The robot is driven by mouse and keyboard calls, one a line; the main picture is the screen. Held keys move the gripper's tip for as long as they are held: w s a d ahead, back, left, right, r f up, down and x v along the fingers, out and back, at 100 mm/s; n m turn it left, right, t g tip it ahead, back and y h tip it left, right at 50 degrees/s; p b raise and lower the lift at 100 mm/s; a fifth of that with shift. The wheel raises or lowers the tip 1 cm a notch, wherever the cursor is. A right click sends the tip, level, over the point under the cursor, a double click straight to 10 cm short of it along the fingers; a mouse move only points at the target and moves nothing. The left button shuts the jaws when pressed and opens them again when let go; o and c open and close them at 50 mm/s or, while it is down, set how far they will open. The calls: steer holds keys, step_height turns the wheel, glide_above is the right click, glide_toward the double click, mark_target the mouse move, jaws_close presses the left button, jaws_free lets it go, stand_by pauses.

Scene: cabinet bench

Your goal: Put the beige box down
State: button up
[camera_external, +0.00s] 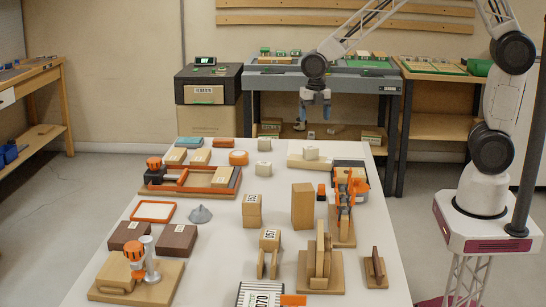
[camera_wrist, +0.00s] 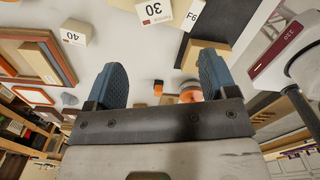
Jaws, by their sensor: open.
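My gripper (camera_external: 318,106) is open and empty, held in the air above the far end of the white table. Its two blue fingers stand wide apart in the wrist view (camera_wrist: 162,85), with nothing between them. Several small beige boxes are on the table, and I cannot tell which one the task means. One beige box (camera_external: 311,153) is at the far right, at the long wooden block. Two more, a far box (camera_external: 264,144) and a nearer box (camera_external: 264,169), are left of it. The wrist view shows a box marked 30 (camera_wrist: 155,11) and one marked 40 (camera_wrist: 75,33), both apart from the fingers.
The long wooden block (camera_external: 296,162) lies below my gripper. An orange-edged wooden frame (camera_external: 190,190) is at left, and an orange clamp fixture (camera_external: 346,205) at right. Tall wooden blocks (camera_external: 302,206) stand mid-table. Bare white tabletop (camera_external: 225,235) shows between things.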

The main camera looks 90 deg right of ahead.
steer(key=s+a+r+m+t, duration=0.1)
steer(key=s+a+r+m, duration=0.5)
steer(key=s+r+m, duration=0.55)
steer(key=s+a+r+m, duration=0.1)
steer(key=s+m, duration=0.2)
steer(key=s, duration=0.3)
steer(key=s+a+r+m+t, duration=0.1)
steer(key=s+a+r+m, duration=0.1)
steer(key=s+m, duration=0.2)
steer(key=s+a+r+m, duration=0.1)
steer(key=s+a+m, duration=0.1)
steer(key=s, duration=0.8)
steer(key=shift+r+m+t, duration=0.25)
steer(key=shift+m+t, duration=0.05)
steer(key=shift+m, duration=0.35)
